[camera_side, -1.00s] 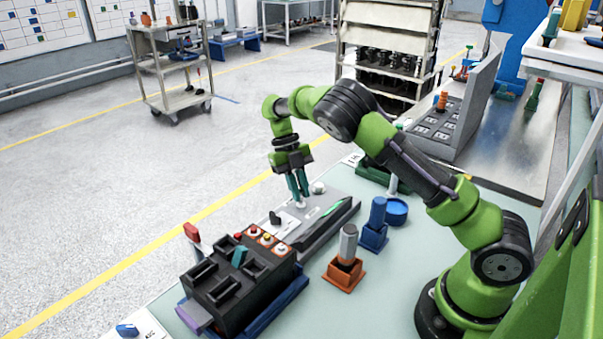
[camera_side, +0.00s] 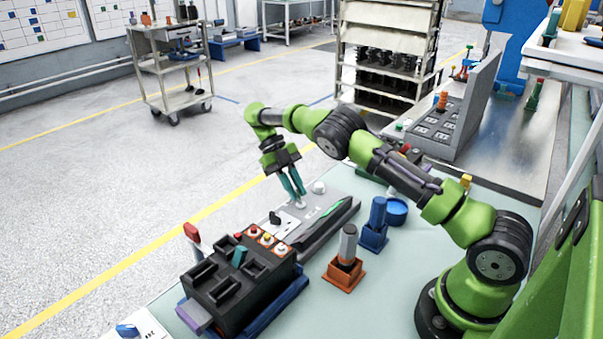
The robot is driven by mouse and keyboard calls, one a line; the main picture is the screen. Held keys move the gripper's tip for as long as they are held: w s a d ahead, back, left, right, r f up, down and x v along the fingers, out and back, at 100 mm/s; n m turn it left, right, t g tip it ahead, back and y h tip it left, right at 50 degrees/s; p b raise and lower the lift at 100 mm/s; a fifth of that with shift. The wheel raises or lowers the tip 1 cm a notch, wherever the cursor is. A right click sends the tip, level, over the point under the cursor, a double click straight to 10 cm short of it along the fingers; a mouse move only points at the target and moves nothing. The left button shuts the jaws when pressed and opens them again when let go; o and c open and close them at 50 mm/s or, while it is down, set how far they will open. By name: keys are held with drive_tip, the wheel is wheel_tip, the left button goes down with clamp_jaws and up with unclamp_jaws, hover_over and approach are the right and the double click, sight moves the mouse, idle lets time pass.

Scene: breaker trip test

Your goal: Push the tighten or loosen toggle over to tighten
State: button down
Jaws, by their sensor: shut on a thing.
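My gripper (camera_side: 299,200) is in the middle of the view, over the grey panel (camera_side: 341,190) at the bench's left edge. Its teal fingers are tilted, with the hand to the upper left of the tips. They are shut on the toggle, whose pale round base (camera_side: 300,206) shows just below the tips. The fingers hide the toggle's lever. The labels at the toggle are too small to read, so I cannot tell which side is tighten.
A black knob (camera_side: 275,218) on a white plate and a pale knob (camera_side: 319,187) flank the toggle. A black breaker box (camera_side: 237,288) stands in front. A blue holder (camera_side: 373,238) and an orange holder (camera_side: 344,275) stand to the right.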

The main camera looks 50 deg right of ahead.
drive_tip(key=c, duration=1.1)
unclamp_jaws()
drive_tip(key=shift+r, duration=0.2)
wheel_tip(320, 180, up, 3)
drive_tip(key=shift+s+r, duration=0.15)
drive_tip(key=shift+r, duration=0.05)
drive_tip(key=s+a+r, duration=0.1)
drive_tip(key=s+a, duration=0.1)
drive_tip(key=s, duration=1.3)
drive_tip(key=shift+s, duration=0.3)
drive_tip(key=shift+r, duration=0.1)
